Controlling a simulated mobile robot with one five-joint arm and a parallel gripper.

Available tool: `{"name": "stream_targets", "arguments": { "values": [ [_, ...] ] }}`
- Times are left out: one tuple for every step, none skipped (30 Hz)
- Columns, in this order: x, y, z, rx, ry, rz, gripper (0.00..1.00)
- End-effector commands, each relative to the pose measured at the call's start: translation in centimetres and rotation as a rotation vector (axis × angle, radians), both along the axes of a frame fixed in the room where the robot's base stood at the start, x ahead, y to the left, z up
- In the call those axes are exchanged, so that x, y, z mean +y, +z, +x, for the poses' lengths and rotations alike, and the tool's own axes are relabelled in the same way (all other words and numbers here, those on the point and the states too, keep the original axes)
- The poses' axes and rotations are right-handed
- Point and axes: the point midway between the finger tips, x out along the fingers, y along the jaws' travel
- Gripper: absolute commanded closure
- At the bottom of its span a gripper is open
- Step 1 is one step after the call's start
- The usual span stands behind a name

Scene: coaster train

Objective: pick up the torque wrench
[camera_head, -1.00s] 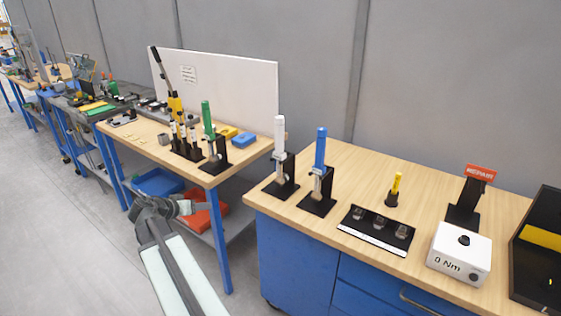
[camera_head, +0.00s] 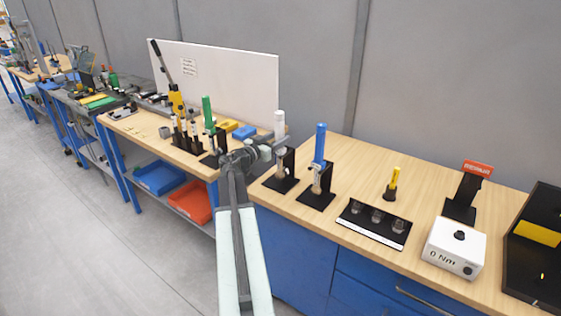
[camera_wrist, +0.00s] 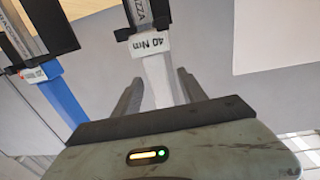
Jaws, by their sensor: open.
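A torque wrench with a white handle (camera_head: 279,122) stands upright in a black stand (camera_head: 281,180) at the left end of the right bench. In the wrist view its white handle (camera_wrist: 160,78), below a tag reading 40 Nm, lies between my open fingers. My gripper (camera_head: 275,146) is at this handle and partly hides it. Whether a finger touches it I cannot tell. A blue-handled wrench (camera_head: 320,143) stands in its own stand just to the right; it also shows in the wrist view (camera_wrist: 64,98). A green-handled wrench (camera_head: 207,112) stands on the left bench.
The right bench also holds a black tray with small clear parts (camera_head: 374,222), a yellow-handled tool (camera_head: 394,180), a white 0 Nm box (camera_head: 455,247) and a red-topped stand (camera_head: 476,168). A white panel (camera_head: 230,85) stands behind the left bench.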

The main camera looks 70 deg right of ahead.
Motion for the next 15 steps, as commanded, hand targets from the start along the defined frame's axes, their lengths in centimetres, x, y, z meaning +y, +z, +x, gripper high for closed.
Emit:
{"name": "stream_targets", "arguments": {
  "values": [
    [-1.0, 0.1, -0.4, 0.0, -0.004, 0.0, 0.51],
    [-1.6, 0.1, -0.6, 0.0, -0.004, 0.0, 0.51],
    [-2.3, 0.1, -0.8, 0.0, -0.003, 0.0, 0.51],
    [-2.8, 0.1, -0.9, 0.0, -0.003, 0.0, 0.51],
    [-3.2, 0.1, -1.1, 0.0, -0.003, 0.0, 0.51],
    [-3.6, 0.1, -1.3, 0.0, -0.003, 0.0, 0.51],
    [-3.8, 0.1, -1.4, 0.0, -0.002, 0.001, 0.51],
    [-3.8, 0.1, -1.4, 0.0, -0.002, 0.001, 0.51],
    [-3.8, 0.1, -1.4, 0.0, -0.001, 0.001, 0.51],
    [-3.8, 0.1, -1.4, 0.0, -0.001, 0.001, 0.51],
    [-3.7, 0.1, -1.4, 0.0, -0.001, 0.001, 0.51],
    [-3.7, 0.1, -1.4, 0.0, -0.001, 0.001, 0.51],
    [-3.7, 0.1, -1.4, 0.0, -0.001, 0.001, 0.54],
    [-3.7, 0.1, -1.4, 0.0, -0.001, 0.001, 0.62],
    [-3.7, 0.1, -1.4, 0.0, -0.002, 0.001, 0.73]
  ]
}}
